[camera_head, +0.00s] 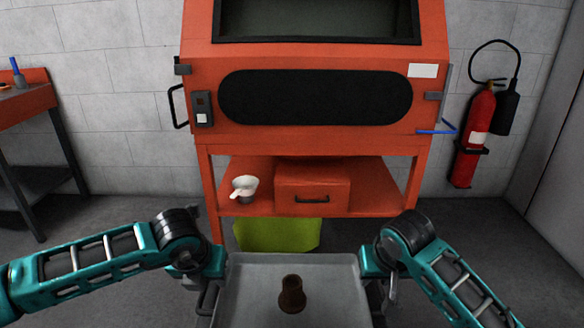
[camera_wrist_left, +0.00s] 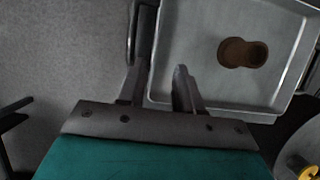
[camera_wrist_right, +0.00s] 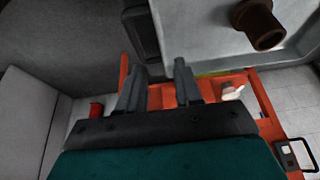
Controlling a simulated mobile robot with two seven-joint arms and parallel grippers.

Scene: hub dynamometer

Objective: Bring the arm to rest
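My left arm comes in from the left in the head view, and its gripper (camera_head: 203,283) points down beside the left side of a grey tray (camera_head: 245,267). In the left wrist view the two fingers (camera_wrist_left: 158,78) stand apart, with the tray's corner showing beyond the gap. My right gripper (camera_head: 391,287) hangs by the tray's right side. In the right wrist view its fingers (camera_wrist_right: 159,70) are apart with nothing seen between them.
An orange cabinet machine (camera_head: 310,55) stands ahead, with a drawer box (camera_head: 313,187) and a white cup-like item (camera_head: 244,187) on its shelf. A green bin (camera_head: 277,235) is below. An orange bench (camera_head: 30,95) is at left, a fire extinguisher (camera_head: 475,125) at right.

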